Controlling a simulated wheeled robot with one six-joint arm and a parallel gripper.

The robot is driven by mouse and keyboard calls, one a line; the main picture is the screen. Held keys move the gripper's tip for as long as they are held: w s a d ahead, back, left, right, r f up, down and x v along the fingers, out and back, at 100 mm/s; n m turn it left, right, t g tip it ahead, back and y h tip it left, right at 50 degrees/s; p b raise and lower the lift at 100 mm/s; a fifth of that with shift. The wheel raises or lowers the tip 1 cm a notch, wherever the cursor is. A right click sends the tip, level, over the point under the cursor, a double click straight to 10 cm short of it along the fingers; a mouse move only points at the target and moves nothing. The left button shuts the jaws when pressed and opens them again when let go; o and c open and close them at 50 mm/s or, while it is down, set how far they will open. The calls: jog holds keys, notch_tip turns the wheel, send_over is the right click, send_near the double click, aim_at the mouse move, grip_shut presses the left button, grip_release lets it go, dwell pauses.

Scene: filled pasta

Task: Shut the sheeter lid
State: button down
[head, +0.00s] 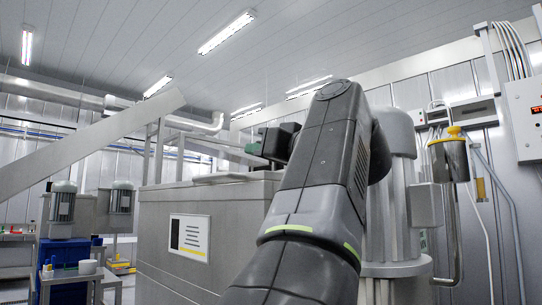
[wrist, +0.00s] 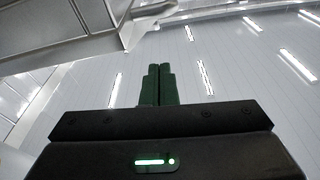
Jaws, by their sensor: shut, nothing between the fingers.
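A large grey metal machine (head: 205,225) with a label plate on its front stands in the middle of the head view, probably the sheeter. A long pale panel (head: 100,132) slants up to the right at its left; I cannot tell whether it is the lid. My gripper (head: 280,142) shows partly behind my arm, above the machine's top. In the wrist view its two green fingers (wrist: 158,85) are together, empty, and point toward the ceiling. A grey metal structure (wrist: 60,30) is at the upper left there, apart from the fingers.
Blue-grey motors (head: 62,203) and a small table (head: 75,275) stand at the left. A grey column with pipes (head: 450,225) and a wall control box (head: 527,118) are at the right. The space above the machine is partly hidden by my arm.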

jog(key=shift+v, duration=2.3)
jog(key=shift+w+r, duration=0.1)
jog(key=shift+w, duration=0.05)
jog(key=f+x, duration=0.1)
jog(key=x, duration=0.8)
jog(key=shift+a+f, duration=0.3)
jog(key=shift+f, duration=0.1)
jog(key=shift+w, duration=0.15)
